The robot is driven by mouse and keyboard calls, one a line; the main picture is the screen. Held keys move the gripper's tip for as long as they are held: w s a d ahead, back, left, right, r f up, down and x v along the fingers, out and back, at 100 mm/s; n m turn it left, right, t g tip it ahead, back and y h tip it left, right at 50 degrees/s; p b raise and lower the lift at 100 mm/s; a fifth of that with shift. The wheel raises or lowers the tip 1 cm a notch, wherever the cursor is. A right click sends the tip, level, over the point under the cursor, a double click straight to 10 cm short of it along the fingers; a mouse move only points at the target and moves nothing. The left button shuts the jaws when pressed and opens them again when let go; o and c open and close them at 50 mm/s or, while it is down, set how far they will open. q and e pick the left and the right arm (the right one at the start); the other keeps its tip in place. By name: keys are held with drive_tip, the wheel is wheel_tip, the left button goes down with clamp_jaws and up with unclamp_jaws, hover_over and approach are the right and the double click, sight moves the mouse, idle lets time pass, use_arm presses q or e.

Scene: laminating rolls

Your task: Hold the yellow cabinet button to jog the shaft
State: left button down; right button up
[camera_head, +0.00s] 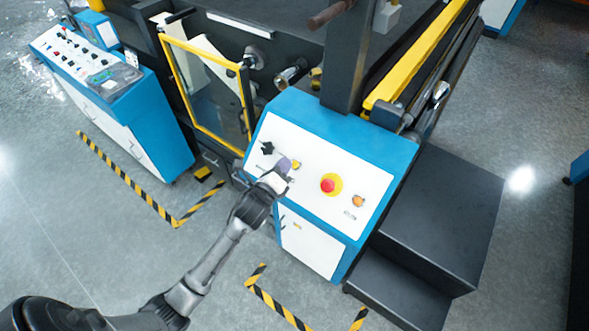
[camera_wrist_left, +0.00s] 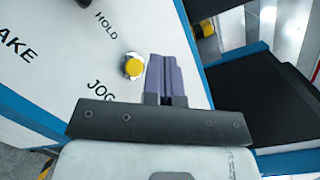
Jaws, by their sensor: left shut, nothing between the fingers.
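The yellow button (camera_head: 296,164) sits on the white sloped face of the blue cabinet (camera_head: 377,150). In the left wrist view the round yellow button (camera_wrist_left: 132,66) has a metal ring, with HOLD printed above it and JOG below. My left gripper (camera_head: 285,164) is shut and empty, its purple fingertips over the panel just left of the button. In the left wrist view the closed fingers (camera_wrist_left: 167,78) are just right of the button. I cannot tell whether they touch the panel. My right gripper is not in view.
A black knob (camera_head: 267,148) is left of the button. A red emergency stop (camera_head: 328,186) on yellow and an orange button (camera_head: 358,201) are to its right. Black steps (camera_head: 440,220) stand right of the cabinet. A yellow-framed guard (camera_head: 207,95) stands behind left.

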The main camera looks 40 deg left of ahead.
sight(295, 165)
use_arm(q)
drive_tip(key=shift+w+f+b, duration=0.35)
drive_tip(key=shift+w+f, duration=0.2)
drive_tip(key=shift+w, duration=0.15)
idle(0.8)
idle(0.8)
drive_tip(key=shift+w+f, duration=0.1)
drive_tip(key=shift+f, duration=0.05)
drive_tip(key=shift+w+f, duration=0.2)
idle(0.4)
